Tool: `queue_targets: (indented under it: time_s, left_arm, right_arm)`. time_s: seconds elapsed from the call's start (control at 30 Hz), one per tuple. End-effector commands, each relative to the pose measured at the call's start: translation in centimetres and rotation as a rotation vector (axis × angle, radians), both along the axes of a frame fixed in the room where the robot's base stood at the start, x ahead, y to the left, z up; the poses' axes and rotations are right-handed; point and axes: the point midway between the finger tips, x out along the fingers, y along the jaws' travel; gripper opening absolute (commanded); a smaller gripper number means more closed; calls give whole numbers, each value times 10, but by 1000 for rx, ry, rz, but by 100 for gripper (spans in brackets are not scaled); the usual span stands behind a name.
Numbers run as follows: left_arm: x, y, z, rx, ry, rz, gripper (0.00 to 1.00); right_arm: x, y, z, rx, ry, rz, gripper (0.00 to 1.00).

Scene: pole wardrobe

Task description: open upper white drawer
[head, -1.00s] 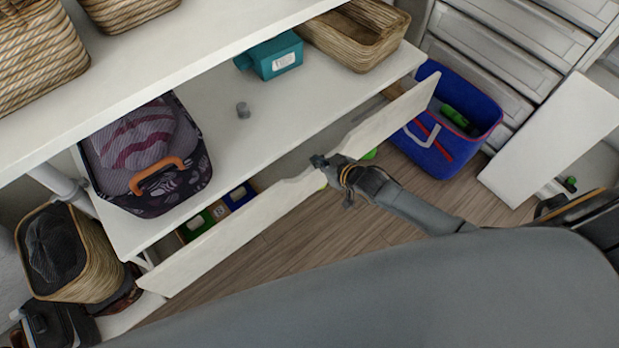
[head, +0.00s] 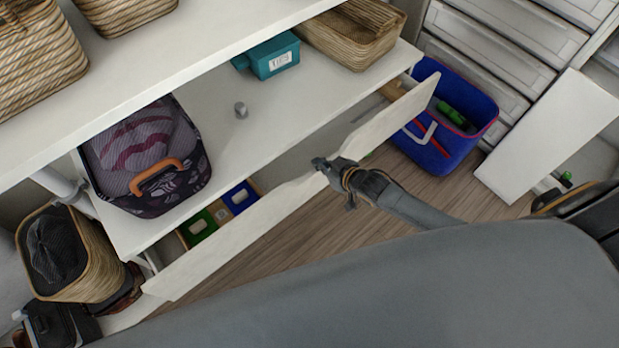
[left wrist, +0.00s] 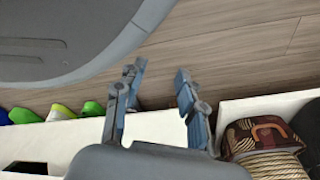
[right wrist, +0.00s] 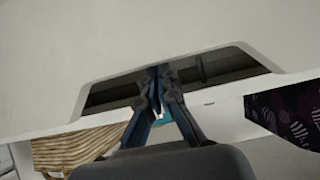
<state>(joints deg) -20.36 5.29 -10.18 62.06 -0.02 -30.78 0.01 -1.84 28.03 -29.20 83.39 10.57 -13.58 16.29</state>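The upper white drawer (head: 225,241) is partly pulled out from under the white shelf top, and green (head: 197,226) and blue (head: 240,198) boxes show inside. My right gripper (head: 322,164) is at the notch in the drawer's front panel. In the right wrist view its fingers (right wrist: 158,72) are close together at the notch edge and appear closed on the front panel (right wrist: 110,45). The exact contact is partly hidden. My left gripper (left wrist: 158,75) is open and empty in the left wrist view, apart from the drawer; it is not seen in the head view.
A blue bin (head: 440,150) stands on the floor near the drawer's right end. A patterned bag (head: 146,155), a teal box (head: 272,55) and a wicker basket (head: 352,38) rest on the shelf top. Another basket (head: 75,262) stands at left. Wooden floor (head: 300,235) lies before the drawer.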

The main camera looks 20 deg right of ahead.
Motion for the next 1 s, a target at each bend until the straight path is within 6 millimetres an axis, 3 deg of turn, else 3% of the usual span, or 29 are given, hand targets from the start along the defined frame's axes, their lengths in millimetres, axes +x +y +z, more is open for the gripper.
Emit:
queue_targets:
  time_s: [0.03,1.0]
  left_arm:
    - [-5,0,-2,1,7,-1,40]
    - [-32,9,-20,7,17,-6,40]
  right_arm:
    - [-9,-2,-9,-8,25,-1,0]
    - [-29,-9,-10,-8,24,-1,0]
